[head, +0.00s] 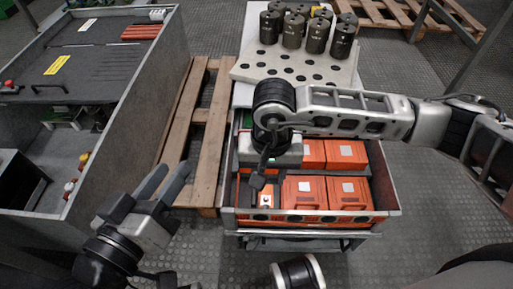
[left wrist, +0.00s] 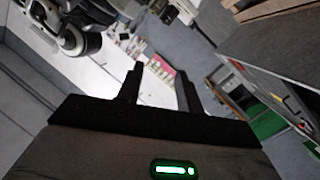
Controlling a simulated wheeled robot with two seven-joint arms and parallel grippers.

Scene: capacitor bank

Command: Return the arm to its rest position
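My left gripper (head: 166,181) is at the lower left in the head view, in front of the grey cabinet, with its two fingers apart and nothing between them. The left wrist view also shows its two fingers (left wrist: 158,88) spread and empty. My right arm (head: 350,112) reaches in from the right across the cart. My right gripper (head: 259,185) points down over the left part of the drawer of orange boxes. Its fingers are dark and partly hidden by the wrist, so its opening and any hold on something are unclear.
An open metal drawer (head: 388,208) holds several orange boxes (head: 348,193). Behind it, a pale perforated board (head: 300,72) carries dark cylinders (head: 316,36). The grey cabinet (head: 130,110) stands at left, beside a wooden pallet (head: 205,135). Another pallet (head: 400,15) lies behind. Floor at lower right is clear.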

